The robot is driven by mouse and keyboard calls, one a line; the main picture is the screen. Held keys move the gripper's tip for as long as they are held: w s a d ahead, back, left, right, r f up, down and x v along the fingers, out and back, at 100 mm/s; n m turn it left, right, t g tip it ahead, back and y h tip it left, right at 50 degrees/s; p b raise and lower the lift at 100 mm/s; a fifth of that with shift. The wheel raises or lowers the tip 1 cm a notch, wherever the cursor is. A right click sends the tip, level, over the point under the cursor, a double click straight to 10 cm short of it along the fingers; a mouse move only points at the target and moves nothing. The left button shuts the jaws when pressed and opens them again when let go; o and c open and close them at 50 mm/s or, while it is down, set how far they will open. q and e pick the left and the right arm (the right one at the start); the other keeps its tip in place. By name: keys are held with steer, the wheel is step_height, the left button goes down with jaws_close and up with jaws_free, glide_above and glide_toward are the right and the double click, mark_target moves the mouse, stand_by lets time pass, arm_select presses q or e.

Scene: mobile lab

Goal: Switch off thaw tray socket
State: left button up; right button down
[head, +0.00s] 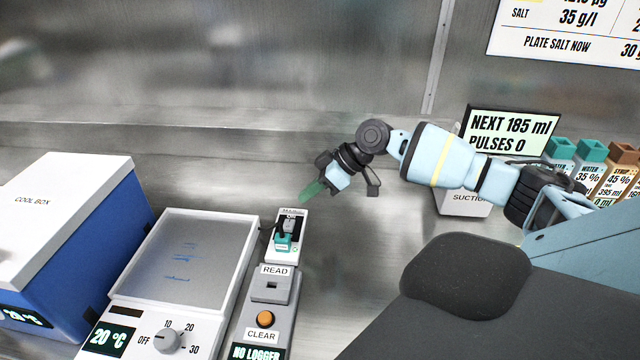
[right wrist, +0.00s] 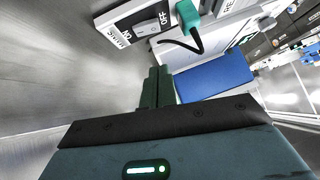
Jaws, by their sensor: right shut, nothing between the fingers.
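The white mains socket (head: 299,224) stands on the bench right of the thaw tray (head: 208,222). A teal plug (head: 283,241) with a black cable sits in it. In the right wrist view the socket (right wrist: 113,24) shows a rocker switch (right wrist: 147,28) between ON and OFF labels, beside the teal plug (right wrist: 188,14). I cannot tell which side of the rocker is pressed. My right gripper (head: 309,192) is shut and empty, just above and beyond the socket. Its green fingers (right wrist: 158,85) point towards the socket, apart from the switch. My left gripper is not in view.
A blue cool box (head: 95,225) with a white lid stands at the left. A grey logger unit with an orange button (head: 265,319) is in front of the socket. A pump display (head: 510,133) and bottles (head: 590,165) stand at the right. Bench behind the socket is clear.

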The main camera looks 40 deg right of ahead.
mark_target(289, 225)
steer(key=x, duration=0.5)
steer(key=shift+r, duration=0.1)
steer(key=shift+s+f, duration=0.25)
steer(key=shift+f, duration=0.9)
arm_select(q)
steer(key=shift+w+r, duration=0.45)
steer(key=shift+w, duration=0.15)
arm_select(e)
steer(key=shift+s+a+f, duration=0.1)
steer(key=shift+a+f, duration=0.05)
steer(key=shift+f, duration=0.6)
